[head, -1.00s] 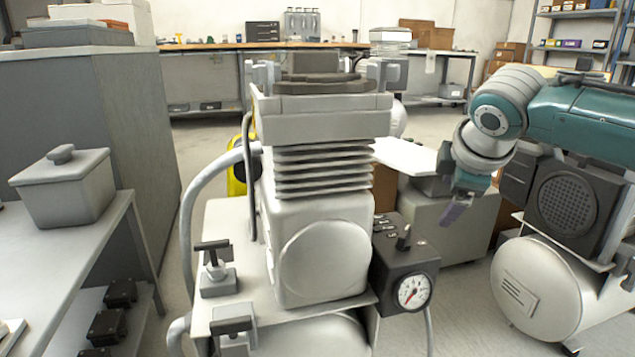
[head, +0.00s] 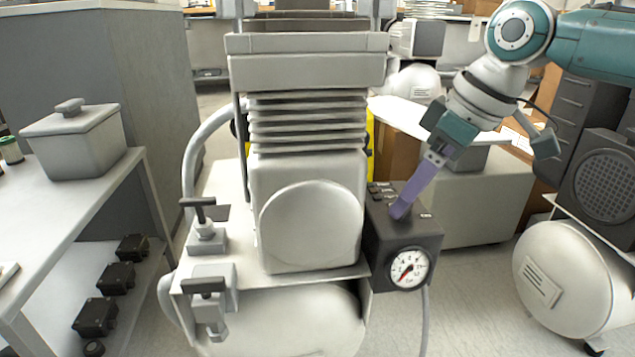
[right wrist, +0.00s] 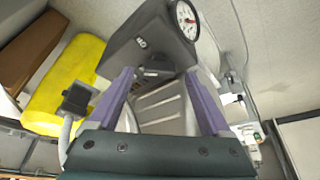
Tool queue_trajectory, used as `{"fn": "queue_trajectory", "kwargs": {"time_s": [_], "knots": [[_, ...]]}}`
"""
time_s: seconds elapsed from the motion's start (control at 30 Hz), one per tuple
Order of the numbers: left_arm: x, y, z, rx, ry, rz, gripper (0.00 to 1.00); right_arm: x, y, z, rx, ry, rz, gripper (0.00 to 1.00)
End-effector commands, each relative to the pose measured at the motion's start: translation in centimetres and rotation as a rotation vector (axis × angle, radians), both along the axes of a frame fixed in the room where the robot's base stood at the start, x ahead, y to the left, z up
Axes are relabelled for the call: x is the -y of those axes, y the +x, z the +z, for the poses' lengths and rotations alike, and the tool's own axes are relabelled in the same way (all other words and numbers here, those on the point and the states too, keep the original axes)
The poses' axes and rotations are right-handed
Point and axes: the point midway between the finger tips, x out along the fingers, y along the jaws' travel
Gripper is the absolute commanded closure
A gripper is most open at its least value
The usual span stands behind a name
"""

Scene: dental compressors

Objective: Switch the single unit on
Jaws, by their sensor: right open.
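The single compressor unit (head: 305,220) stands in the middle of the head view, with a ribbed grey cylinder above a pale tank. On its right side is a black switch box (head: 403,240) with a round white gauge (head: 409,268) on its front. My right gripper (head: 398,211) has purple fingers and comes down from the upper right to the top of this box. The switch lever on top is hidden behind the finger in the head view. In the right wrist view the open fingers (right wrist: 159,75) straddle a small dark part at the box (right wrist: 150,35). Contact cannot be told. My left gripper is out of view.
Another compressor with a pale tank (head: 567,265) stands at the right. A bench with a lidded grey box (head: 75,140) is at the left. Clear floor shows between the two compressors.

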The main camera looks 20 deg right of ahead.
Motion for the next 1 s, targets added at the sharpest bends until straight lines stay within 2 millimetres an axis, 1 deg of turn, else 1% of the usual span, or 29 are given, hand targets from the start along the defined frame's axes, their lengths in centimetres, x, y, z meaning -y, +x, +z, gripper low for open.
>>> {"fn": "queue_trajectory", "kwargs": {"time_s": [0.03,0.1,0.4,0.43,1.0], "knots": [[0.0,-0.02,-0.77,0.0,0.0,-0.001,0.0,-0.12,0.22,-0.83,0.001,0.001,0.0,0.18],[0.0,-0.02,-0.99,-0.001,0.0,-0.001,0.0,-0.26,0.41,-1.14,0.002,0.001,0.001,0.18],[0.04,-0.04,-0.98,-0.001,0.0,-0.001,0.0,-0.28,0.51,-1.22,0.002,-0.001,0.001,0.18],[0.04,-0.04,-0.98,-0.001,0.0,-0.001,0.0,-0.28,0.51,-1.22,0.002,-0.001,0.001,0.19],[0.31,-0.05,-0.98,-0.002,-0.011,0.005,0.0,-0.28,0.49,-1.23,0.001,0.0,0.001,0.83]]}}
